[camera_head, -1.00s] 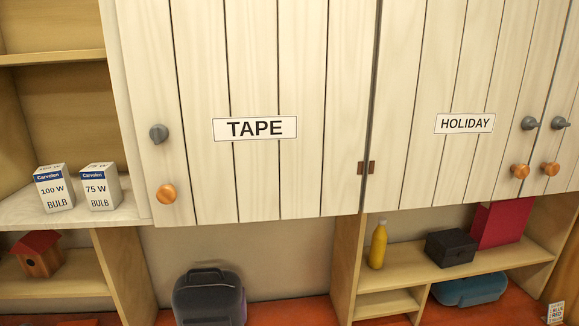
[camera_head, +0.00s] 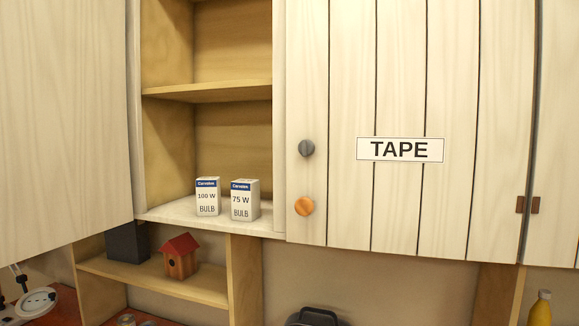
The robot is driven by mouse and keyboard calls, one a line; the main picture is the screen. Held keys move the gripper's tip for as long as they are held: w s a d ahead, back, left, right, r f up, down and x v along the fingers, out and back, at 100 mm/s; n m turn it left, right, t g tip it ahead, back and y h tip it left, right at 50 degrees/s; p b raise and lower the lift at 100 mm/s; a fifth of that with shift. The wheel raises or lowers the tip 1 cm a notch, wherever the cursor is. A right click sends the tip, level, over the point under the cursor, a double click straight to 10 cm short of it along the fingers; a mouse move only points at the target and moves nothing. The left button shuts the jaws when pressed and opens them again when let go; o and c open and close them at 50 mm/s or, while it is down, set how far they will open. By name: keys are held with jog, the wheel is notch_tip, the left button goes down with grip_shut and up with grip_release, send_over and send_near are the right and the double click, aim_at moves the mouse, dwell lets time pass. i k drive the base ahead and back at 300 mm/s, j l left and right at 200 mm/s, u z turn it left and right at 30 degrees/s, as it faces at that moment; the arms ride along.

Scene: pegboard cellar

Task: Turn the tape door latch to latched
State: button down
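The tape door (camera_head: 345,90) is a pale plank cupboard door with a white TAPE label (camera_head: 400,150), and it looks closed. Its latch (camera_head: 306,148) is a grey turn-knob near the door's left edge. I cannot tell from here which way the latch is turned. A round orange wooden knob (camera_head: 304,206) sits below the latch. A brown hinge (camera_head: 527,205) is at the door's lower right. My gripper is not in view.
Left of the door is an open shelf (camera_head: 160,213) with a 100 W bulb box (camera_head: 207,197) and a 75 W bulb box (camera_head: 245,200). A birdhouse (camera_head: 180,258) and a dark box (camera_head: 127,243) stand below. Another pale cupboard panel (camera_head: 65,120) is at far left.

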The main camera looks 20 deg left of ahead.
aim_at(306, 147)
jog(key=u, duration=1)
